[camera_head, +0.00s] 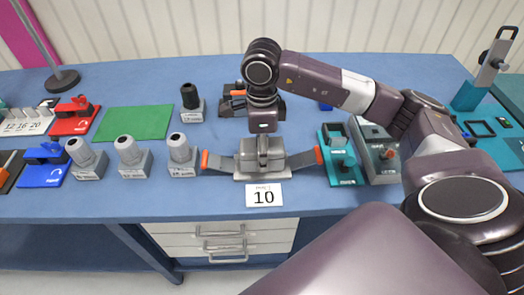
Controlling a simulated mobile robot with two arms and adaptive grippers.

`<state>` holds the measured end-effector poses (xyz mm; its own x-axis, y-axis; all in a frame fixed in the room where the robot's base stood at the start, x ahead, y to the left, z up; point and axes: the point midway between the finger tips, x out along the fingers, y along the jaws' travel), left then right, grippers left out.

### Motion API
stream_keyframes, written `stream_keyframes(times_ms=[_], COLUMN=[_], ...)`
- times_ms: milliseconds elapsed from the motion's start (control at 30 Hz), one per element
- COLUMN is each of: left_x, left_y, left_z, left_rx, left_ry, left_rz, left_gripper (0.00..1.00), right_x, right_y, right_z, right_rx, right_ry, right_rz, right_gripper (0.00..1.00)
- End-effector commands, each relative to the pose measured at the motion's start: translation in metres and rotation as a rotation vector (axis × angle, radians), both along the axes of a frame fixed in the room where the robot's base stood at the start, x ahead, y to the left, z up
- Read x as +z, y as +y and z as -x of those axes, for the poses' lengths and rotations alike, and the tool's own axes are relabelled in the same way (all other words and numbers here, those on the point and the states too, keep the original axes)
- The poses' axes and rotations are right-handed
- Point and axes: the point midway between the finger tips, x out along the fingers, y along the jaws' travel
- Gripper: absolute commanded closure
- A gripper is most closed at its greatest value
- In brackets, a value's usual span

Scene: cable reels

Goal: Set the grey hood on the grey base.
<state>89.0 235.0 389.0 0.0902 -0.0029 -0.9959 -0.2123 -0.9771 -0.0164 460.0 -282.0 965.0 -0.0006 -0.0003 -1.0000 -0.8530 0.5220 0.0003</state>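The grey base (262,176) stands at the middle front of the table, behind a card marked 10. Its two grey levers are spread out left and right with orange ends. A grey block-like part rises from its middle; I cannot tell whether this belongs to the base. Several grey hoods with round necks stand to the left, one (181,150) closest to the base. My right gripper's wrist (263,118) comes down from above, directly over or just behind the base. Its fingers are hidden or unclear, and I cannot tell whether it holds anything. My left gripper is out of view.
A black-necked hood (191,98) stands behind the row, near a dark part with an orange lever (238,93). A green mat (134,122) lies bare at the back left. Teal fixture (338,155) and grey box (376,155) stand close right. Blue table (140,200) is clear in front.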

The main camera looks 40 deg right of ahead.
Motion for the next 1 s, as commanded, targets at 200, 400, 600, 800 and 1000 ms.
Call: stream_keyframes(times_ms=[200, 400, 600, 800, 1000], left_x=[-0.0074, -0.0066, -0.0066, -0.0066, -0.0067], left_y=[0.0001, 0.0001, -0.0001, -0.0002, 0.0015], left_z=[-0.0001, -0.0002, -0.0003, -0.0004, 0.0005], left_rx=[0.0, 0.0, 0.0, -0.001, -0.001], left_ry=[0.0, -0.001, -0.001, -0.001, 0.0], left_rz=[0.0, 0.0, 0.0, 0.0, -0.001], left_gripper=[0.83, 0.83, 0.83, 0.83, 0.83], right_x=[-0.0076, -0.0068, -0.0069, -0.0071, 0.0016], right_y=[-0.0002, -0.0002, -0.0001, -0.0001, -0.0001], right_z=[-0.0003, -0.0003, -0.0002, 0.0, -0.0007], right_rx=[0.0, 0.0, 0.0, 0.0, 0.0], right_ry=[-0.001, -0.001, -0.001, 0.0, -0.002], right_rz=[0.0, 0.0, 0.001, 0.0, 0.0], right_gripper=[0.87, 0.87, 0.35, 0.35, 0.35])
